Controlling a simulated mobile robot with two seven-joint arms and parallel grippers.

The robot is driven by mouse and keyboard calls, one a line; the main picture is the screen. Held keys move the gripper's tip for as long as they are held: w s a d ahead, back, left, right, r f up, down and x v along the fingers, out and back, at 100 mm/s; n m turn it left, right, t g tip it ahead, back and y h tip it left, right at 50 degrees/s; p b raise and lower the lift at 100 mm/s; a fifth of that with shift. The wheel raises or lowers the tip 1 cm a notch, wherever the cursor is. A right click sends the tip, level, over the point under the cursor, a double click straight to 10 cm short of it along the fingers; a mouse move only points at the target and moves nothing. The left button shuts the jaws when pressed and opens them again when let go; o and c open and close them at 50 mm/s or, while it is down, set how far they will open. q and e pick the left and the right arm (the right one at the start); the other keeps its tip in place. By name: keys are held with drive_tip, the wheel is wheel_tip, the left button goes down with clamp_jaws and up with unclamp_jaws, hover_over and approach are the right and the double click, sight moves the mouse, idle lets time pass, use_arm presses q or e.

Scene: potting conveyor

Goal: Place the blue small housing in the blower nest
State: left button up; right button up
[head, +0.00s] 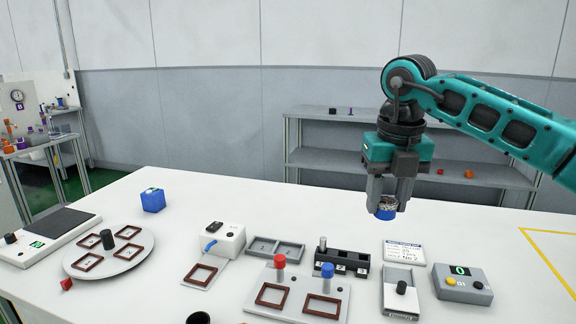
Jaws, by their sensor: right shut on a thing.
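My right gripper (388,200) is shut on a small blue housing (386,213), which has a pale speckled upper part. The gripper points down and holds the housing above the white table, behind the small card and lever block. The blower looks to be the white box (230,240) with a blue nozzle, left of centre. In front of it is a brown square frame on a plate, which looks like the blower nest (188,277); it is empty. My left gripper is out of view.
A blue box (153,201) stands at the back left, near a round turntable (132,262) with several brown frames. A plate (291,312) with red and blue knobs, a black block (342,262), a lever block (400,301) and a counter box (463,285) crowd the front.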

drive_tip(key=n, duration=0.2)
drive_tip(key=s+n, duration=0.1)
drive_tip(key=n, duration=0.1)
drive_tip(key=shift+d+f+y+p, duration=0.2)
drive_tip(key=shift+f+y+p, duration=0.1)
drive_tip(key=shift+f, duration=0.1)
drive_tip(key=n, duration=0.1)
drive_tip(key=f+n, duration=0.1)
drive_tip(key=n, duration=0.2)
drive_tip(key=shift+s+d+f+p, duration=0.15)
drive_tip(key=shift+s+f+p, duration=0.05)
drive_tip(key=shift+s+p, duration=0.15)
use_arm(q)
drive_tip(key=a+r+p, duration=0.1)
drive_tip(key=p, duration=0.1)
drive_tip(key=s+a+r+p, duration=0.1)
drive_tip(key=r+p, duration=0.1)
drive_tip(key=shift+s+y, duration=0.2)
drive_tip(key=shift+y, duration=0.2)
use_arm(e)
drive_tip(key=s+d+f+n+g, duration=0.1)
drive_tip(key=s+f+n, duration=0.3)
drive_tip(key=n, duration=0.9)
drive_tip(key=s+d+f+n+g, duration=0.1)
drive_tip(key=s+f+n, duration=0.4)
drive_tip(key=n, duration=0.9)
drive_tip(key=shift+s+n+g, duration=0.3)
drive_tip(key=shift+s+g, duration=0.1)
drive_tip(key=shift+s, duration=0.55)
